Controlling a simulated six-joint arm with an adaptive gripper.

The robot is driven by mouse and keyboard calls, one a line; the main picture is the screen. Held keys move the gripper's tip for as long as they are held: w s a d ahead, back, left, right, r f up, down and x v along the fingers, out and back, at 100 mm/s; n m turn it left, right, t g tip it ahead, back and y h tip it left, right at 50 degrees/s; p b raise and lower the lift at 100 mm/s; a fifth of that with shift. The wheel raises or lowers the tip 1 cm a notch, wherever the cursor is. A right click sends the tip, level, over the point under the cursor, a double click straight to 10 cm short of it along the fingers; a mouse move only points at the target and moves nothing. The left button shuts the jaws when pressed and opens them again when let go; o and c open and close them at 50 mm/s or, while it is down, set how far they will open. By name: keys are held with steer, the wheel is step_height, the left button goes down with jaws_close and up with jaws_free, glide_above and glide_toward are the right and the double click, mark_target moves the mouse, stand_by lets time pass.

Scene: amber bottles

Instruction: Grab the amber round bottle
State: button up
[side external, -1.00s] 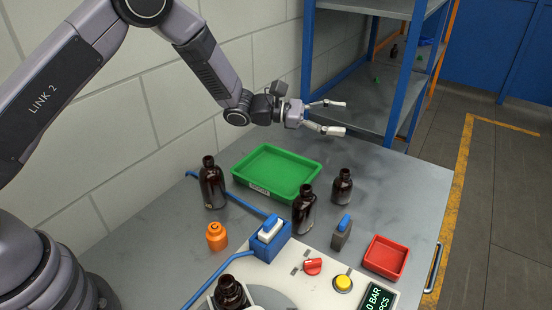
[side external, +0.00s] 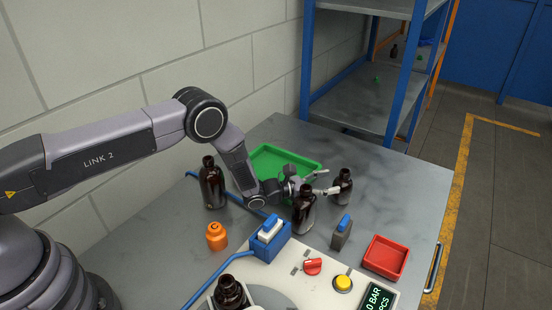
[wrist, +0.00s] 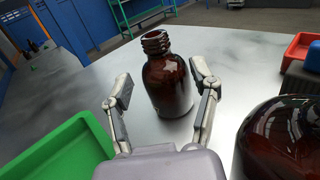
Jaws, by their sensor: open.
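Several amber bottles stand upright on the grey table. One amber round bottle (side external: 343,187) stands to the right of the green tray. In the wrist view this bottle (wrist: 168,82) stands ahead of my gripper, in line with the space between the fingers. My gripper (side external: 331,182) is open and empty, low over the table, with its fingertips pointing at that bottle; it also shows in the wrist view (wrist: 165,88). A second amber bottle (side external: 304,212) stands close in front of my gripper in the side view. In the wrist view its shoulder (wrist: 280,140) fills the lower right corner.
A green tray (side external: 262,158) lies beside and behind my gripper. Another amber bottle (side external: 212,185) and an orange jar (side external: 217,237) stand left. A grey block with a blue top (side external: 341,233), a red bin (side external: 386,256) and a control panel (side external: 315,280) are in front.

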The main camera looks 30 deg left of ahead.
mark_target(339, 179)
steer(key=x, duration=0.4)
steer(key=shift+w+d+r, duration=0.15)
steer(key=shift+w+d, duration=0.05)
jaws_close()
